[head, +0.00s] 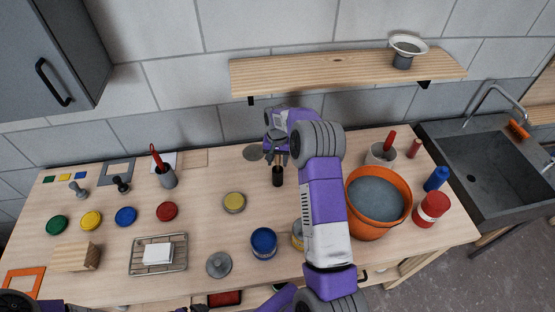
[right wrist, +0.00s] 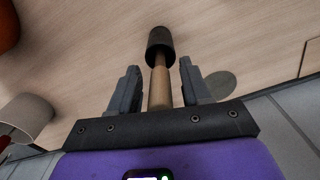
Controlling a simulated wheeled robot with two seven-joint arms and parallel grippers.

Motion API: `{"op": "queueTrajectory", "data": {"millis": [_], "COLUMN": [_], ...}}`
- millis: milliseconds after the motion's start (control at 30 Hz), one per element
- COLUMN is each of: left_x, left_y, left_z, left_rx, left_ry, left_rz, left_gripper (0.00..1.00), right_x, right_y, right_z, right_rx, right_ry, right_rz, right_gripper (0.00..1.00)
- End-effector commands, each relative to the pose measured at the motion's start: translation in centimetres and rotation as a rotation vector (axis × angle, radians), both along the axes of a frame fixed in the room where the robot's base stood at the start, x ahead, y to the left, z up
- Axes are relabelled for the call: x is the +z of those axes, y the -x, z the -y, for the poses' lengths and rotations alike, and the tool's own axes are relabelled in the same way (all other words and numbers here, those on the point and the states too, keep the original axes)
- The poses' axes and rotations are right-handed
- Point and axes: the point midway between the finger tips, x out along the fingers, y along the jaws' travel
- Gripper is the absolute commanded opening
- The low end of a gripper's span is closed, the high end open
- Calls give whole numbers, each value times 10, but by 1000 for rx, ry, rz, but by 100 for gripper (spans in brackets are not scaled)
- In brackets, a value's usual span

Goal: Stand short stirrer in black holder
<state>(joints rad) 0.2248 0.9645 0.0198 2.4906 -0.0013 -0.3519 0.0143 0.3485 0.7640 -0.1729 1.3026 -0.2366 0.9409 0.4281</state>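The short stirrer, a pale wooden rod (right wrist: 160,90), runs lengthwise between my right gripper's fingers in the right wrist view. Its far end meets the dark cylindrical black holder (right wrist: 159,38) and appears to be inside it. In the head view the black holder (head: 278,178) is on the worktop just below my right gripper (head: 277,160), which hides most of the stirrer. In the right wrist view the fingers of my right gripper (right wrist: 159,67) are open, with a gap on each side of the rod.
An orange bucket (head: 407,208) and a white pot (head: 373,158) stand right of my right arm. A wooden shelf (head: 320,72) overhangs the back.

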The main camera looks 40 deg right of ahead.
Motion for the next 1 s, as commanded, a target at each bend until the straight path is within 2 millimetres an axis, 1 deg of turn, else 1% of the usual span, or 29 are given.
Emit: {"op": "queueTrajectory", "data": {"millis": [200,300,333,467,600,700,800,900,1000], "left_x": [1,4,3,-2,-5,-7,-7,-7,-7], "left_y": [0,0,0,0,0,0,0,0,0], "left_z": [0,0,0,0,0,0,0,0,0], "left_rx": [0,0,0,0,0,0,0,0,0], "left_ry": [0,0,0,0,0,0,0,0,0], "left_rz": [0,0,0,0,0,0,0,0,0], "left_gripper": [100,100,100,100,100,100,100,100,100], "right_x": [1,7,10,34,66,87,104,116,122], "right_y": [0,0,-1,-1,-2,-1,-1,-1,-1], "right_z": [0,0,0,0,0,1,0,1,1], "right_rx": [0,0,0,0,0,0,1,0,0], "right_ry": [0,0,1,3,3,2,1,1,1], "right_rz": [0,1,3,6,6,5,3,3,1], "right_gripper": [48,48,48,48,48,48,48,48,48]}}
